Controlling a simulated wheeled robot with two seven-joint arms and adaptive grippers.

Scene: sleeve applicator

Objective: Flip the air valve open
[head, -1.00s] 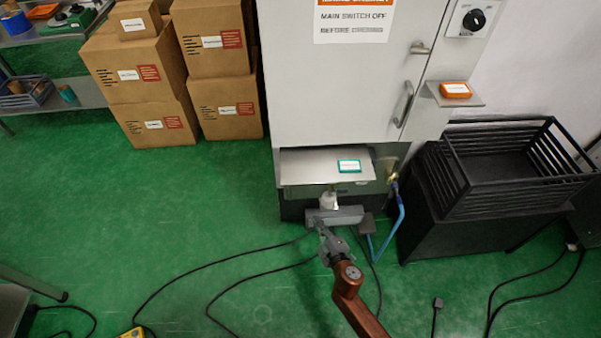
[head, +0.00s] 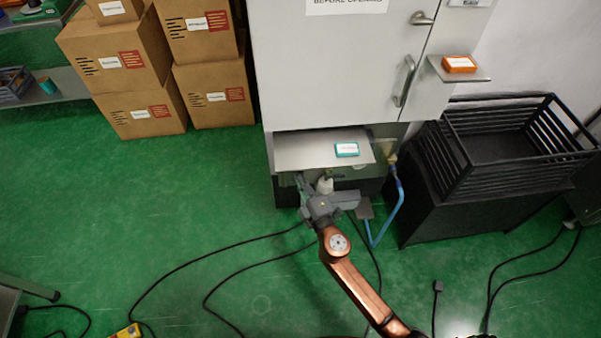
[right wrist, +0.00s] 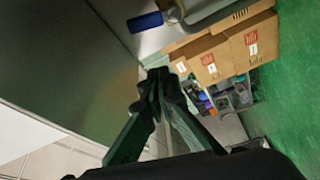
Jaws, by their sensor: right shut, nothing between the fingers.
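My right gripper (head: 302,184) is low at the front of the grey cabinet, by the left part of its metal shelf. In the right wrist view its dark fingers (right wrist: 158,77) are together and empty. A blue cylindrical grip (right wrist: 145,22) on a bent grey metal piece (right wrist: 180,14) lies beyond the fingertips, apart from them. I cannot tell whether it is the air valve's lever. In the head view a brass fitting (head: 391,159) with a blue hose (head: 401,204) sits right of the shelf, away from my gripper. My left gripper is not in view.
The metal shelf (head: 300,151) carries a teal-edged box (head: 347,149). A white nozzle-like part (head: 325,185) is beside my gripper. A black crate (head: 463,181) stands right. Cardboard boxes (head: 138,113) are stacked left. Black cables (head: 230,236) cross the open green floor.

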